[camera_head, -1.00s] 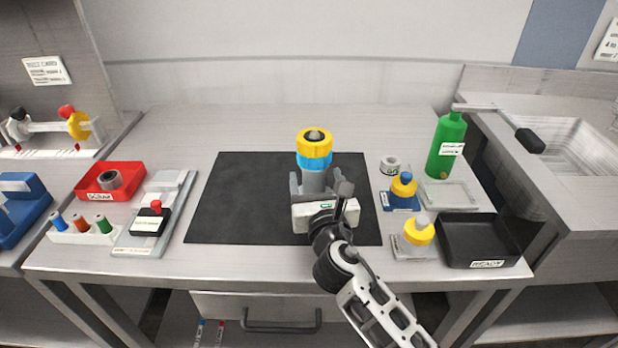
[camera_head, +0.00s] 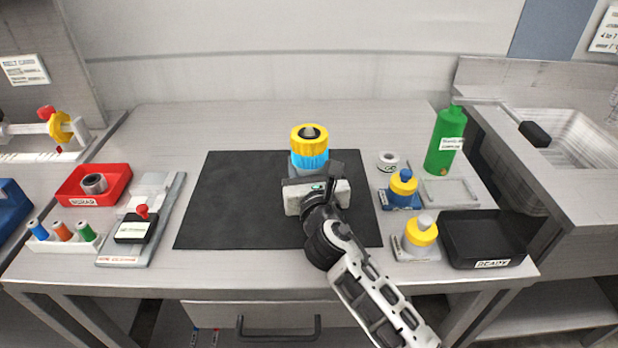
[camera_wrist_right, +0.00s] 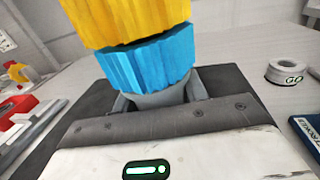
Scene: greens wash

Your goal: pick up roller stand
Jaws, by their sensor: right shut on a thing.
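The roller stand, a grey cylinder with a blue band and a yellow top (camera_head: 309,142), is upright above the black mat (camera_head: 230,210). In the right wrist view its blue band (camera_wrist_right: 147,68) fills the upper middle, with the grey part below it between my fingers. My right gripper (camera_head: 313,176) is shut on the grey part, below the blue band. The gripper body hides the stand's lower end, so I cannot tell whether it touches the mat. My left gripper is not in view.
To the left are a red tray (camera_head: 93,185) and a stamp-like block (camera_head: 136,226). The mat's left part is clear.

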